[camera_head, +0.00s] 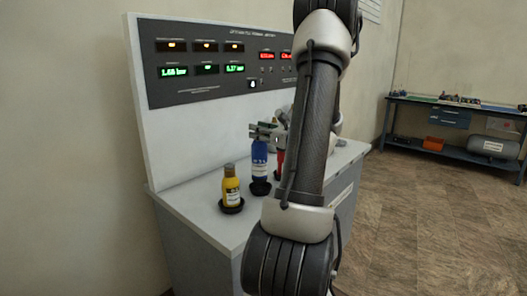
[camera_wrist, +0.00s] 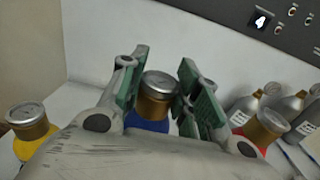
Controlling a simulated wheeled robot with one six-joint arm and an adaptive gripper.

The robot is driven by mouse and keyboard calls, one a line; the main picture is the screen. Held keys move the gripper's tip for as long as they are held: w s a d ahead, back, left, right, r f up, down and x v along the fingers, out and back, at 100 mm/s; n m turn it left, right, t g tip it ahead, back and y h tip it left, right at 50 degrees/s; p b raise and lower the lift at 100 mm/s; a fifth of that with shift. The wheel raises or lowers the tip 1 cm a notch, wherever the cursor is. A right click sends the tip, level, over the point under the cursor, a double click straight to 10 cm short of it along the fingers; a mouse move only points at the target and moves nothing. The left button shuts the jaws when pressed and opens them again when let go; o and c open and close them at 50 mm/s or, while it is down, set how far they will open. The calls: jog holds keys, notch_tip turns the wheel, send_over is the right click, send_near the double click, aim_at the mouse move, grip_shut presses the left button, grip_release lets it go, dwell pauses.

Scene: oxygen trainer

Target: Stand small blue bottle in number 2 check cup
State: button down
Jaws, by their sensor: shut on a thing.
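The small blue bottle (camera_head: 260,158) is upright over a round black check cup (camera_head: 260,189) on the bench. Its base is at the cup; I cannot tell whether it rests inside or hangs just above. No number on the cup can be read. My gripper (camera_head: 265,131) is shut around the upper part of the blue bottle. In the wrist view, the bottle's grey cap and gold neck (camera_wrist: 157,88) sit between the green-padded fingers, with a little blue body below. The cup is hidden there.
A yellow bottle (camera_head: 231,187) stands in another black cup at the left. A red bottle (camera_head: 279,162) is partly hidden behind my arm. Silver bottles (camera_wrist: 285,107) stand at the right in the wrist view. An upright instrument panel (camera_head: 205,65) backs the bench.

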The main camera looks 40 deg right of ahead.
aim_at(265, 144)
jog(key=shift+d+f, duration=0.15)
jog(key=shift+f, duration=2.05)
jog(key=c, duration=1.1)
grip_release()
jog(key=shift+f, duration=0.15)
jog(key=shift+o, duration=0.2)
